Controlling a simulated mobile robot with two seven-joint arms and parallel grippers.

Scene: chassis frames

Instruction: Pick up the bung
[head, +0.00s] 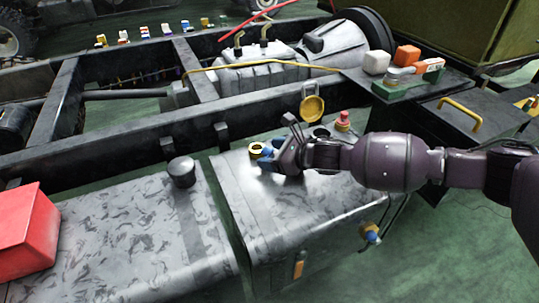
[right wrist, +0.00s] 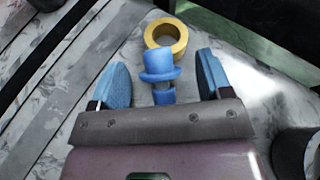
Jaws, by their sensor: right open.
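The blue stepped bung (right wrist: 160,66) shows in the right wrist view, beside a yellow ring (right wrist: 166,38) and partly overlapping it in the picture. My right gripper (right wrist: 158,82) is open, with one blue finger pad on each side of the bung and a gap on both sides. In the head view my right gripper (head: 271,158) is low over the top of the grey tank, beside the yellow ring (head: 256,149). There the bung cannot be told apart from the blue pads. My left gripper is not in view.
A red-topped fitting (head: 343,119) and an upright yellow flap cap (head: 312,104) stand near my right wrist. A black cap (head: 181,172) is on the left tank, with a red box (head: 24,232) at far left. A chassis rail (head: 120,143) runs behind.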

